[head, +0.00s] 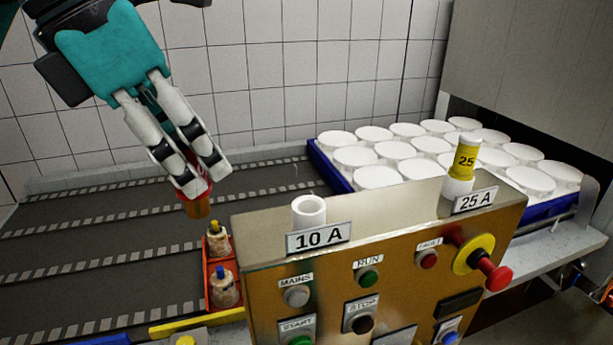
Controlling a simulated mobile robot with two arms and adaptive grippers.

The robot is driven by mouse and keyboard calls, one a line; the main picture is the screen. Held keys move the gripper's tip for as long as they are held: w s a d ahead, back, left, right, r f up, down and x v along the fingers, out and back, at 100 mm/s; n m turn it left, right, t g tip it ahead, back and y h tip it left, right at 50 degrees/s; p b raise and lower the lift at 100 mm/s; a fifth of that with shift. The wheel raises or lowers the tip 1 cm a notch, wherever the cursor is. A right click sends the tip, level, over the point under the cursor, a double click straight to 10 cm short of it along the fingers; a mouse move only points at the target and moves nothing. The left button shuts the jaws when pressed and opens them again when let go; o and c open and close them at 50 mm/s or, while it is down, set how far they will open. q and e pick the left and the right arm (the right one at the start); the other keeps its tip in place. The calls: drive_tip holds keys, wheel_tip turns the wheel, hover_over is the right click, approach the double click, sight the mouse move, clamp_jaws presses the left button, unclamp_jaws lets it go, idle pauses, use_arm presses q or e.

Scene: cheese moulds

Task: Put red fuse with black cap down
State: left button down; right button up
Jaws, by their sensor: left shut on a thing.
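My left gripper (199,188), with white fingers, comes down from the upper left and is shut on the red fuse (198,208). Only the fuse's lower red-orange end shows below the fingertips; its black cap cannot be made out. The fuse is held above the back end of a small red tray (208,297). In the tray stand a pale fuse with a yellow cap (217,240) and a pale fuse with a blue cap (223,287). The white 10 A holder (309,212) on the panel is open and empty. My right gripper is not in view.
The brass control panel (370,238) stands just right of the tray. Its 25 A holder (458,187) bears a yellow fuse marked 25 (465,160). Dark conveyor tracks (90,240) lie to the left. A blue crate (325,170) of white moulds is behind the panel.

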use_arm(q)
drive_tip(key=w+d+p, duration=0.1)
drive_tip(key=d, duration=0.2)
drive_tip(key=w+d+p, duration=0.2)
drive_tip(key=d, duration=0.2)
drive_tip(key=w+d+f+p, duration=0.1)
drive_tip(key=d, duration=0.2)
drive_tip(key=shift+w+d+f+p, duration=0.1)
drive_tip(key=shift+w+d+p, duration=0.05)
drive_tip(key=shift+d+p, duration=0.2)
wheel_tip(320, 180, down, 3)
drive_tip(key=shift+p, duration=0.9)
drive_tip(key=shift+f, duration=0.2)
drive_tip(key=c, duration=1.3)
unclamp_jaws()
drive_tip(key=shift+o, duration=1.1)
drive_tip(key=shift+a, duration=0.1)
